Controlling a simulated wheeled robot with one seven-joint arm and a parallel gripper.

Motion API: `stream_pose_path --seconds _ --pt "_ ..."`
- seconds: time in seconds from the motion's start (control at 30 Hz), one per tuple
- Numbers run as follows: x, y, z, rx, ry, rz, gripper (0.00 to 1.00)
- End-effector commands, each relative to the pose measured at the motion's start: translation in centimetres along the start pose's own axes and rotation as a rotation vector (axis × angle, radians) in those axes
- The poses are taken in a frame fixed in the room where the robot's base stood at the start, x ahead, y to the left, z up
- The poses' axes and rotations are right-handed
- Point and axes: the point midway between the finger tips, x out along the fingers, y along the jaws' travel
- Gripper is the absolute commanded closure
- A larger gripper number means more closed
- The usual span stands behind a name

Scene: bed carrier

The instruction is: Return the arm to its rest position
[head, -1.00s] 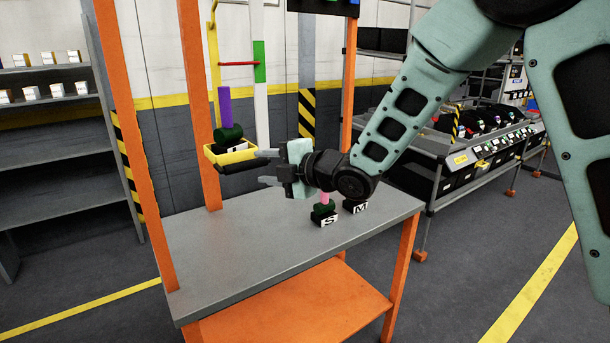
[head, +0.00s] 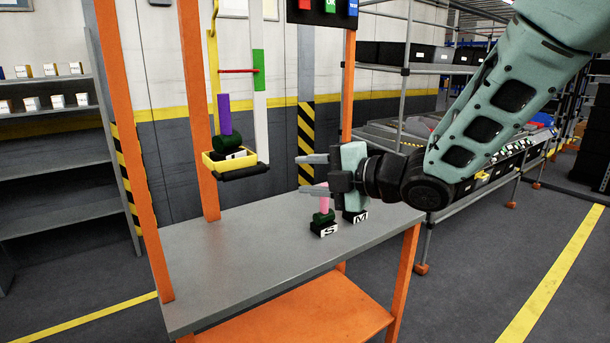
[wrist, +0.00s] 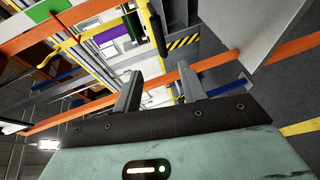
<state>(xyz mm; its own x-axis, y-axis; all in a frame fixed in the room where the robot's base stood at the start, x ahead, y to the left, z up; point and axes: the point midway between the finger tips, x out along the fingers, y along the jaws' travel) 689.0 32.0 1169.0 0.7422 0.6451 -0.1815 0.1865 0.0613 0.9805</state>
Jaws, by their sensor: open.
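My gripper (head: 312,174) is open, with its two fingers apart and pointing left in the head view. Nothing shows between the fingers. It hangs above the right part of the grey table (head: 235,265), in front of the blocks marked S and M. In the wrist view my gripper (wrist: 162,92) also has its fingers spread, with the room beyond them tilted.
A yellow tray (head: 213,164) with a green and a purple piece hangs above the table's back. A block marked S (head: 323,230) and one marked M (head: 360,216) stand on the table. Orange posts (head: 125,130) frame it. Grey shelves (head: 60,160) stand left. The table's front is clear.

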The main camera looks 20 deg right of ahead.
Motion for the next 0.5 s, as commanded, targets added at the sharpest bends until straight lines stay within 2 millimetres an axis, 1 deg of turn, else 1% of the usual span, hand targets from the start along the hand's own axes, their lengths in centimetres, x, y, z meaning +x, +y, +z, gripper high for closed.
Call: stream_pose_path --seconds 0.17,0.27,0.37,0.47,0.5 --pt "0.1 -0.2 -0.2 0.019 -0.008 -0.012 0.59" --pt "0.4 -1.1 -0.8 0.103 -0.05 -0.068 0.59" --pt "0.4 -3.0 -2.0 0.268 -0.135 -0.173 0.59" --pt "-0.5 -5.8 -4.1 0.483 -0.254 -0.31 0.59" --pt "-1.1 -7.0 -5.1 0.571 -0.307 -0.366 0.59"
